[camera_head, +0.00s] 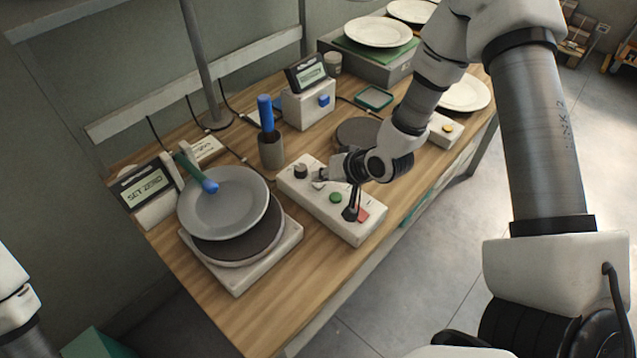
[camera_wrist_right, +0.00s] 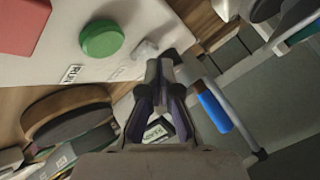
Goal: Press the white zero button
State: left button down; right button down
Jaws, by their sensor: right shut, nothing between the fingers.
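The white control panel (camera_head: 300,196) lies on the bench with a black knob, a green button (camera_head: 336,197) and a red button (camera_head: 363,214). The white zero button (camera_head: 318,185) sits between the knob and the green button, partly covered by my right gripper. My right gripper (camera_head: 322,176) is shut and empty, with its tips at the white button. In the right wrist view the white button (camera_wrist_right: 146,49) shows just beside the closed fingertips (camera_wrist_right: 165,62); I cannot tell whether they touch. The display (camera_head: 147,186) at left reads SET ZERO. My left gripper is not in view.
A grey plate (camera_head: 222,203) with a blue-tipped green handle across its rim is on the scale (camera_head: 240,276) left of the panel. A cup (camera_head: 271,152) with a blue-handled tool stands behind the panel. White plates (camera_head: 378,31) are at the back right.

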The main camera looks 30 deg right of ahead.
aim_at(321, 185)
jog(key=shift+f+b, duration=0.35)
jog(key=shift+f, duration=0.1)
dwell(0.6)
jog(key=shift+r+p, duration=0.75)
jog(key=shift+r, duration=0.15)
notch_tip(321, 185, up, 5)
jog(key=p, duration=0.4)
jog(key=shift+r, duration=0.1)
dwell(0.4)
